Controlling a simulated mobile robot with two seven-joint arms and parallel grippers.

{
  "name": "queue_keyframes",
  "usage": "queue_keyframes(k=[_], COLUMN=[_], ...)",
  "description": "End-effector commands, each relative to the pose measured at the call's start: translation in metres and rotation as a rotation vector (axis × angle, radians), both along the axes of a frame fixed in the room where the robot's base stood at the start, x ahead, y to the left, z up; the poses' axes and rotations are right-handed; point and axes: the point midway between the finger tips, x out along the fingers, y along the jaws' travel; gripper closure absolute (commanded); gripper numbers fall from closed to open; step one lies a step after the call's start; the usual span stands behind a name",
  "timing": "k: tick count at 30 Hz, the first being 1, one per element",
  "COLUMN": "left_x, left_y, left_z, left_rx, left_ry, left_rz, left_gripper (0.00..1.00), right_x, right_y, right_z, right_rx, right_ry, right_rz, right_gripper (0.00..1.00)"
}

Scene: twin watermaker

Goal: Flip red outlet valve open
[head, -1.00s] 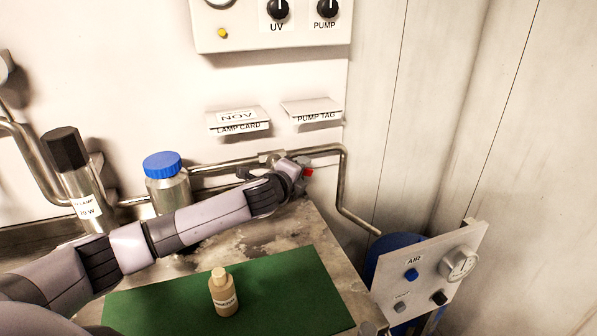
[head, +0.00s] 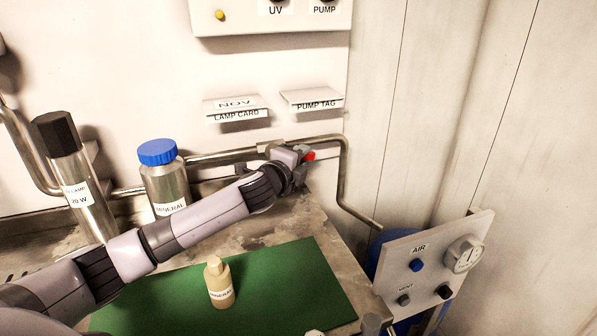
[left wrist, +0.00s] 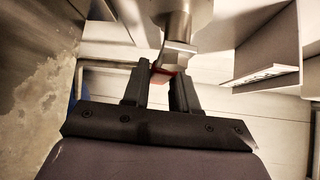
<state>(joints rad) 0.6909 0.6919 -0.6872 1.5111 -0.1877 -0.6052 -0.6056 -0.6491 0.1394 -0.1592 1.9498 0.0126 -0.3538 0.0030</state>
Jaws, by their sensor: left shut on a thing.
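The red outlet valve handle (head: 309,156) shows as a small red tip on the pipe at the right end of the wall piping in the head view. My left gripper (head: 299,162) is at the valve, its arm reaching in from the left. In the left wrist view the two dark fingers (left wrist: 160,88) are shut on the red handle (left wrist: 163,76), just below a metal valve fitting (left wrist: 178,50). The fingers hide much of the handle, so its exact angle is hard to tell. My right gripper is not in view.
A blue-capped mineral bottle (head: 165,180) and a lamp cylinder (head: 75,180) stand left of the valve. A small beige bottle (head: 219,283) stands on the green mat (head: 290,285). Card holders (head: 236,108) are above the pipe; an air panel (head: 432,262) is at lower right.

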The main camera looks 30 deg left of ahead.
Motion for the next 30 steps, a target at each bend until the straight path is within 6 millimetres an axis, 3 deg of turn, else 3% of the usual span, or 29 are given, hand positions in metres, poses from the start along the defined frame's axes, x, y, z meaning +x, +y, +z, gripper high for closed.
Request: queue_keyframes(k=[1,9,22,23,24,25,30], left_x=[0.000,0.001,0.000,0.000,0.000,0.001,0.000], left_y=[-0.001,-0.001,-0.001,-0.001,-0.001,-0.001,-0.001], left_z=[-0.005,0.006,0.013,0.013,0.013,0.013,0.012], left_rx=[-0.023,-0.118,-0.138,-0.138,-0.138,-0.138,-0.137], left_ry=[-0.026,-0.133,-0.156,-0.156,-0.156,-0.156,-0.155], left_rz=[-0.001,-0.001,-0.001,-0.001,-0.001,-0.001,-0.001], left_gripper=[1.00,1.00,1.00,0.69,0.56,0.51,0.51], right_x=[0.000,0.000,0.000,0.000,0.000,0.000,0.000], right_y=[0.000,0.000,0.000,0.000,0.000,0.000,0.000], right_z=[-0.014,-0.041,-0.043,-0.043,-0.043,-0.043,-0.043], right_rx=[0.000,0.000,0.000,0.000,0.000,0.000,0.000], right_ry=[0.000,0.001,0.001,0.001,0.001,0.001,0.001], right_rz=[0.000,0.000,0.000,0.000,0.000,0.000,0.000], right_gripper=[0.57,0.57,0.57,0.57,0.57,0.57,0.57])
